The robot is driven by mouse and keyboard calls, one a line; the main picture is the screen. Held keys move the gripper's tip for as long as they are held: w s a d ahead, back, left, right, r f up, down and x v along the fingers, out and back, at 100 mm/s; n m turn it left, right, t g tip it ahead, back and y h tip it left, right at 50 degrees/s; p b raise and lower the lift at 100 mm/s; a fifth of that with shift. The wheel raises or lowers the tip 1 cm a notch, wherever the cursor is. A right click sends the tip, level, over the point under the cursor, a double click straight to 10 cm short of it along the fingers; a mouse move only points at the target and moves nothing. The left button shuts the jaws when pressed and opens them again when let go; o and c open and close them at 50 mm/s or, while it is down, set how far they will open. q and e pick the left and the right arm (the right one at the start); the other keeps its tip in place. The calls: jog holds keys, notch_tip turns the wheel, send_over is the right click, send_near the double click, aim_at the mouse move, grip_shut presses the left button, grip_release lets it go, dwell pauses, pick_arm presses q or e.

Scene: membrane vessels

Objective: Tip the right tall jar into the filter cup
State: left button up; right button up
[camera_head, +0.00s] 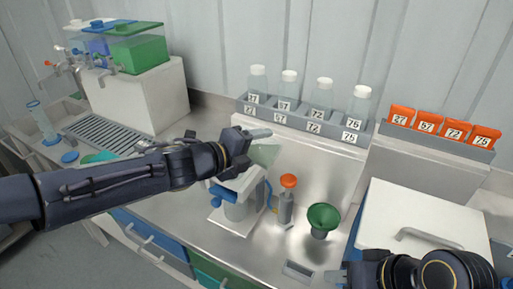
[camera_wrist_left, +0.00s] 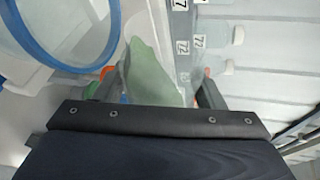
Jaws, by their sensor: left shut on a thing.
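My left gripper (camera_head: 255,140) is shut on a pale green, translucent thing (camera_head: 266,155), which looks like the right tall jar, tilted. It shows between the fingers in the left wrist view (camera_wrist_left: 152,70); the gripper hides part of it. It is just above the pale filter cup (camera_head: 240,182) with blue parts. A large blue-rimmed clear round thing (camera_wrist_left: 62,45) is close at upper left in the wrist view, perhaps the cup. I cannot see whether liquid is flowing. Another tall clear jar (camera_head: 40,120) stands at far left. My right gripper (camera_head: 338,277) is at the bottom; its opening is unclear.
An orange-topped post (camera_head: 287,190) and a green funnel (camera_head: 323,218) stand right of the cup. A rack of numbered bottles (camera_head: 300,123) and orange numbered boxes (camera_head: 440,125) are behind. A white lidded box (camera_head: 420,220) is at right.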

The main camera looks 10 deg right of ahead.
pick_arm(q)
jog(key=shift+w+a+r+n+h+p, duration=0.4)
jog(key=shift+w+a+r+n+p, duration=0.1)
jog(key=shift+a+n+p, duration=0.2)
dwell(0.3)
jog(key=shift+w+r+n+h, duration=0.1)
jog(key=shift+r+n+h, duration=0.15)
jog(key=shift+n+h, duration=0.05)
jog(key=shift+a+r+n+p, duration=0.15)
jog(key=shift+r+n+p, duration=0.1)
jog(key=shift+n+p, duration=0.15)
jog(key=shift+w+r+h, duration=0.1)
jog(key=shift+h, duration=0.2)
jog(key=shift+a+r+n+p, duration=0.2)
jog(key=shift+n+p, duration=0.1)
jog(key=shift+n, duration=0.2)
jog(key=shift+w+r+n+h, duration=0.15)
jog(key=shift+n+h, duration=0.15)
jog(key=shift+a, duration=0.1)
